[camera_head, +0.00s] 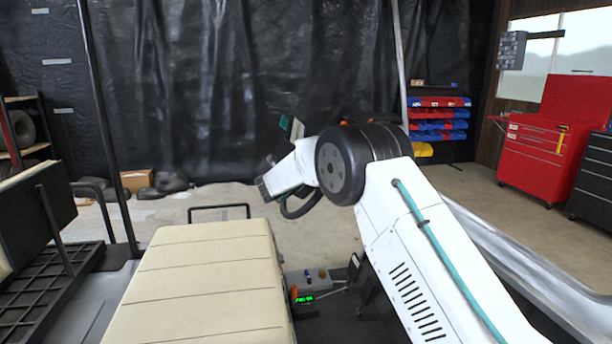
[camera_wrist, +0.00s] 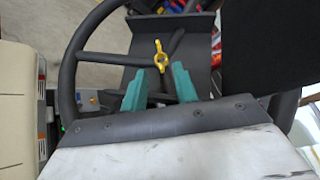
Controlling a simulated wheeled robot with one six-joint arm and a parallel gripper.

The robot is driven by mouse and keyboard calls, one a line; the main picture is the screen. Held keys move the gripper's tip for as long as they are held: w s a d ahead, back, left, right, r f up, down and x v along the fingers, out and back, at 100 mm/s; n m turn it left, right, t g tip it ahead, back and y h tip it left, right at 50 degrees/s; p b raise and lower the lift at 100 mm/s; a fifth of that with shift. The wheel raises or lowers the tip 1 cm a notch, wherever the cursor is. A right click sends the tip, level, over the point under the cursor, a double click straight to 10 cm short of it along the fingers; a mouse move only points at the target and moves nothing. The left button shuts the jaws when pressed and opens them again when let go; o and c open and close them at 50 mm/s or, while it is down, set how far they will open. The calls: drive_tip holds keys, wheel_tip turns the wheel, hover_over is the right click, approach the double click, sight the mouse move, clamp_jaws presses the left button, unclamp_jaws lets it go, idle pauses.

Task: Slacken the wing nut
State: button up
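The yellow wing nut (camera_wrist: 160,57) shows in the wrist view, just above the middle of the picture. It sits on a dark part in front of a dark panel, with one wing pointing up. My gripper (camera_wrist: 158,76) is open, with its two teal fingers apart, one on each side below the wing nut. The nut appears just beyond the fingertips, in line with the gap, and nothing is between the fingers. I cannot tell the exact distance to it. In the head view I cannot make out the wing nut.
A black steering wheel (camera_wrist: 67,75) curves around the left of the fingers in the wrist view. A cream seat (camera_head: 205,285) fills the lower left of the head view. A small control panel (camera_head: 308,287) with a green display is beside it. A red tool cabinet (camera_head: 545,150) stands far right.

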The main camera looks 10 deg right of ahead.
drive_tip(key=shift+v, duration=1.2)
